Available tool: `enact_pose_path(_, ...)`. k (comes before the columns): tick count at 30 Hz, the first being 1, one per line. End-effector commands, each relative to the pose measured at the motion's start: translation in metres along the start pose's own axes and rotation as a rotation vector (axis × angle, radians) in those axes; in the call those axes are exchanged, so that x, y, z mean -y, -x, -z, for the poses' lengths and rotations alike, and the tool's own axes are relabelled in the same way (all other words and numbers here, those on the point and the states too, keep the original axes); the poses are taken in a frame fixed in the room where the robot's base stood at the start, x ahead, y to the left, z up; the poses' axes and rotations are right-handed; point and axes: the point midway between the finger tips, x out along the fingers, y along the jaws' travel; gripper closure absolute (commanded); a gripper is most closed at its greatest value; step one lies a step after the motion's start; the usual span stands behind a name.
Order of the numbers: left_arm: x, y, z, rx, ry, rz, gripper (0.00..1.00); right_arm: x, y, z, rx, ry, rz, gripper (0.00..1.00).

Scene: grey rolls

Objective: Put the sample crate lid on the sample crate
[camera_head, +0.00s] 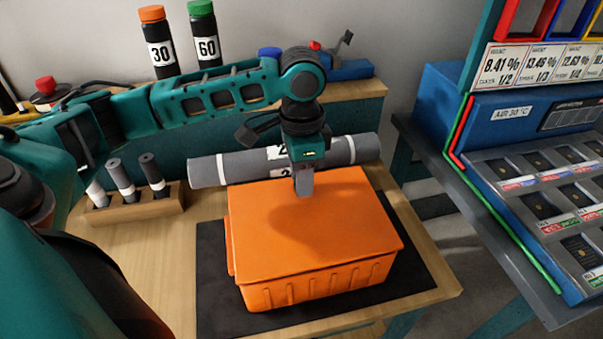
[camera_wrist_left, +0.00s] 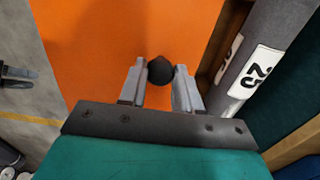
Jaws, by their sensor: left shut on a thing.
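The orange sample crate lid (camera_head: 335,235) lies flat over the orange sample crate (camera_head: 320,286), covering its top. The crate stands on a black mat (camera_head: 215,285). A bit of the crate shows past the lid's left edge; I cannot tell if the lid is fully seated. My left gripper (camera_head: 304,190) points down at the lid's back part. In the left wrist view its fingers (camera_wrist_left: 160,75) are shut on the lid's dark round knob (camera_wrist_left: 160,71), with the orange lid surface (camera_wrist_left: 120,40) below. The crate's inside is hidden.
A long grey roll (camera_head: 225,170) lies behind the crate. Small grey rolls stand in a wooden rack (camera_head: 135,207) at left. Orange-capped (camera_head: 160,50) and green-capped (camera_head: 204,45) bottles stand on the back shelf. A blue machine (camera_head: 500,150) is at right. Bare wood (camera_head: 425,255) borders the mat.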

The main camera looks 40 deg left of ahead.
Motion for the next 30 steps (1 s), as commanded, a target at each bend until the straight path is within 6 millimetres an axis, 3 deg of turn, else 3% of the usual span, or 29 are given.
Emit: enact_pose_path(30,-0.0002,-0.0090,0.0000,-0.001,0.000,0.000,1.00,-0.0001,0.0001,-0.0002,0.000,0.000,0.000,0.49)
